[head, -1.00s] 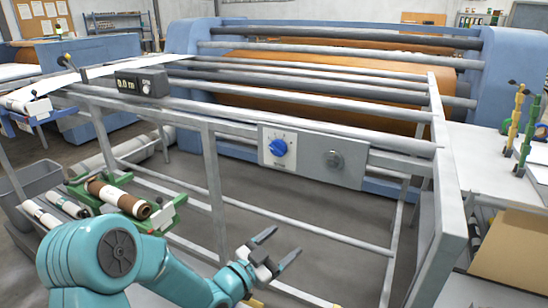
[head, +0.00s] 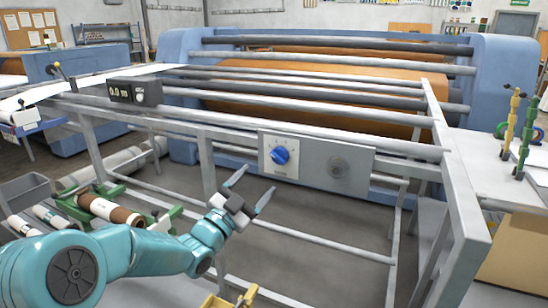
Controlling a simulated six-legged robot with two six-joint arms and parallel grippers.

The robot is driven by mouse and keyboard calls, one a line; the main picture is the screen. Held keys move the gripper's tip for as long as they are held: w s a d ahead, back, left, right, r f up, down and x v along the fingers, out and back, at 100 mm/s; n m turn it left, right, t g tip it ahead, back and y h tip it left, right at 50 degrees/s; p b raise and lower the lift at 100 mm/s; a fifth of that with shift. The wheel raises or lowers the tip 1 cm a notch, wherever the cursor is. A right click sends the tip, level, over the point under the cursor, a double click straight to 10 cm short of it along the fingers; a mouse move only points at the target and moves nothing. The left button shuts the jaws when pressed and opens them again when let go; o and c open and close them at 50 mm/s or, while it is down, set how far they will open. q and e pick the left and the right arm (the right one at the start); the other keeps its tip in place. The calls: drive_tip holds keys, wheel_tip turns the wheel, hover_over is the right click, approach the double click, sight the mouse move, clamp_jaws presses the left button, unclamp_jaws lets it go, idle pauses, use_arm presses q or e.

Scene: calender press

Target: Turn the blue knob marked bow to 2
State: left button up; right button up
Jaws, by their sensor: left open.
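The blue knob (head: 280,155) sits on a white dial plate (head: 271,165) with small marks around it, at the left of a grey panel (head: 310,160) on the press's front rail. The marks and label are too small to read. My left gripper (head: 253,187) is open and empty, below and to the left of the knob and apart from it. Its two fingers point up and to the right. The knob is fully in view. My right gripper is not in view.
A black readout box (head: 135,91) stands on the rail at left. A grey frame post (head: 206,160) stands behind my left arm. Green and yellow stands (head: 522,148) are on the right table.

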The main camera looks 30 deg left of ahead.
sight(276, 159)
use_arm(q)
drive_tip(key=p+x, duration=0.2)
drive_tip(key=x, duration=0.6)
drive_tip(key=shift+w+d+r, duration=0.1)
drive_tip(key=shift+w+r, duration=0.05)
drive_tip(key=shift+w, duration=0.2)
drive_tip(key=c, duration=1)
